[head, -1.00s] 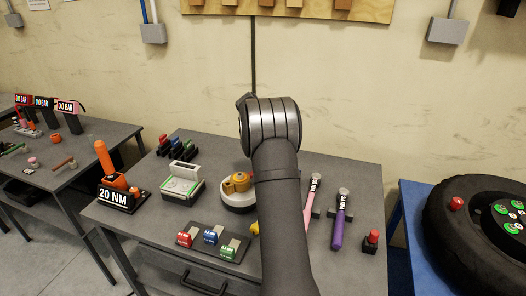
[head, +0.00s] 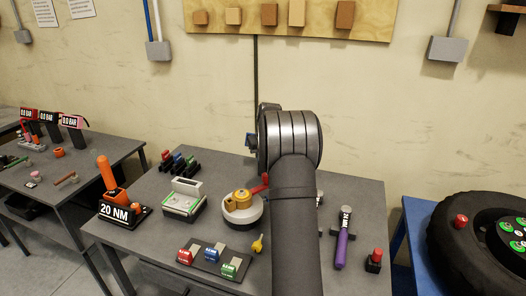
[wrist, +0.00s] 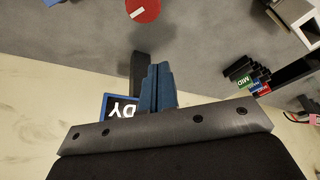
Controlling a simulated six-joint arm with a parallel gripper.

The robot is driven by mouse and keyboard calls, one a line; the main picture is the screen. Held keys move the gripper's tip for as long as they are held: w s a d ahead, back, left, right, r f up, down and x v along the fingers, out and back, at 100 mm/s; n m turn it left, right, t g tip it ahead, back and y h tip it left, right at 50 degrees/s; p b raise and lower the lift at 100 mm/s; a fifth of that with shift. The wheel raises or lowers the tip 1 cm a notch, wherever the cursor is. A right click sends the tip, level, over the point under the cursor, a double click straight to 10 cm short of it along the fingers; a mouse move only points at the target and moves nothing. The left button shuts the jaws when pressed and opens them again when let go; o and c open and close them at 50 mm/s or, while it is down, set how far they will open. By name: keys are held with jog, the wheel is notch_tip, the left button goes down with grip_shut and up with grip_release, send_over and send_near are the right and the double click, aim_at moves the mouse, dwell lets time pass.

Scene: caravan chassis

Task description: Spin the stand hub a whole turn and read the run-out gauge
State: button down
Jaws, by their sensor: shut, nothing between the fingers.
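A round white stand (head: 242,214) with a golden-yellow hub (head: 240,199) on top sits on the grey table, left of my forearm. A red part (head: 263,182) shows beside the hub, partly behind my arm. In the wrist view a red disc (wrist: 143,9) with a white mark is cut by the top edge; I cannot tell if it is the same part. My gripper (wrist: 158,88) shows blue fingers closed together, holding nothing, apart from the disc. In the head view my wrist largely hides it, above and behind the stand. No gauge reading is legible.
A white-and-green box (head: 183,203) stands left of the stand. Coloured blocks (head: 213,256) and a yellow key-like piece (head: 257,244) lie in front. A purple-handled tool (head: 342,240) and red button (head: 375,257) are right. A blue-framed sign (wrist: 122,107) is near my fingers.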

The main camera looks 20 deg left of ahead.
jog(key=shift+s+d+f, duration=0.3)
jog(key=shift+s+f, duration=0.05)
jog(key=shift+f, duration=0.25)
jog(key=shift+s+d+f, duration=0.3)
jog(key=shift+d+f, duration=0.05)
jog(key=shift+f, duration=0.25)
jog(key=shift+s+d+f, duration=0.3)
jog(key=shift+s+f, duration=0.05)
jog(key=shift+f, duration=0.25)
jog(key=shift+s+d+m+t+h, duration=0.2)
jog(key=shift+s+d+m, duration=0.15)
jog(key=shift+d+m, duration=0.3)
jog(key=shift+s+d+m+t+h, duration=0.1)
jog(key=shift+s+d+m+h, duration=0.1)
jog(key=shift+s+d+m, duration=1.25)
jog(key=shift+d+m, duration=0.1)
jog(key=shift+d, duration=0.2)
